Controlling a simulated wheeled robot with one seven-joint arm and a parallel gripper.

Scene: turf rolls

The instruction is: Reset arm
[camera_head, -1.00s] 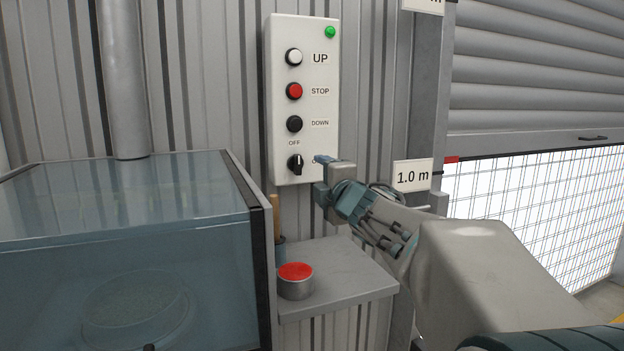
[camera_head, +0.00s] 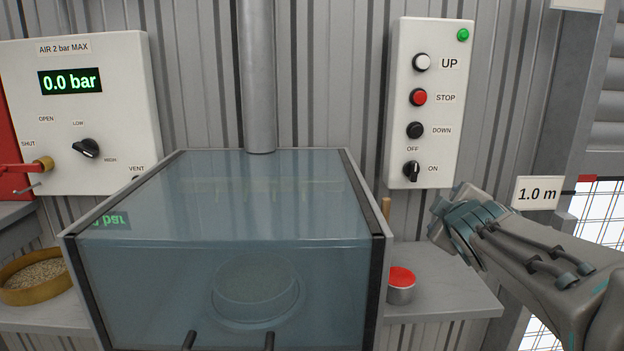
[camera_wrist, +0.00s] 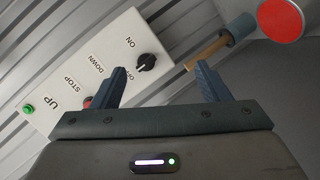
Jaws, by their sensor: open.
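My gripper (camera_wrist: 160,85) is open and empty in the wrist view, its two dark fingers spread apart. In the head view my gripper (camera_head: 448,208) is at the right, in front of the wall and below the white control box (camera_head: 435,110). The box carries UP, STOP and DOWN buttons, a lit green lamp and a black OFF/ON knob (camera_head: 412,171). The knob (camera_wrist: 146,62) also shows in the wrist view, beyond the fingers and apart from them. In the head view the fingertips are small and hard to make out.
A clear-lidded cabinet (camera_head: 225,200) stands at the middle. Right of it, a red-topped button (camera_head: 401,283) sits on a grey shelf (camera_head: 450,300) near a wooden handle (camera_head: 386,206). At left are an air panel (camera_head: 75,115) reading 0.0 bar and a bowl of grains (camera_head: 35,278).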

